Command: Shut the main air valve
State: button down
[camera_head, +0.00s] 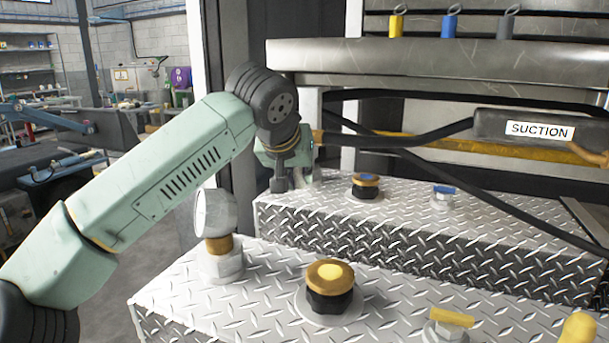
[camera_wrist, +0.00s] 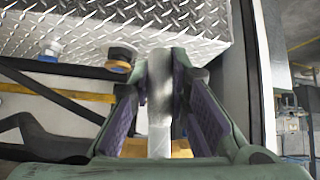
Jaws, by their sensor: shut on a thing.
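My gripper (camera_head: 287,168) is at the far left end of the rear diamond-plate box in the head view, partly hidden by my wrist. In the wrist view, the two purple-padded fingers of my gripper (camera_wrist: 161,62) stand on either side of a pale grey metal piece (camera_wrist: 159,95) and are shut on it. The piece stands upright in that picture, between the fingers. Whether it is the handle of the main air valve cannot be told. No label for that valve is readable.
The rear box carries an orange-topped black cap (camera_head: 366,186) and a blue-topped fitting (camera_head: 444,196). The front box holds a gauge (camera_head: 216,213), a yellow-topped cap (camera_head: 330,285) and a yellow lever (camera_head: 450,317). Black hoses and a SUCTION label (camera_head: 540,130) lie to the right.

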jog(key=shift+w+a+y, duration=0.1)
jog(key=shift+a+y, duration=0.15)
jog(key=shift+y, duration=0.05)
dwell(0.4)
jog(key=c, duration=1.5)
grip_release()
jog(key=v, duration=1.2)
jog(key=shift+f, duration=0.1)
jog(key=shift+d, duration=0.1)
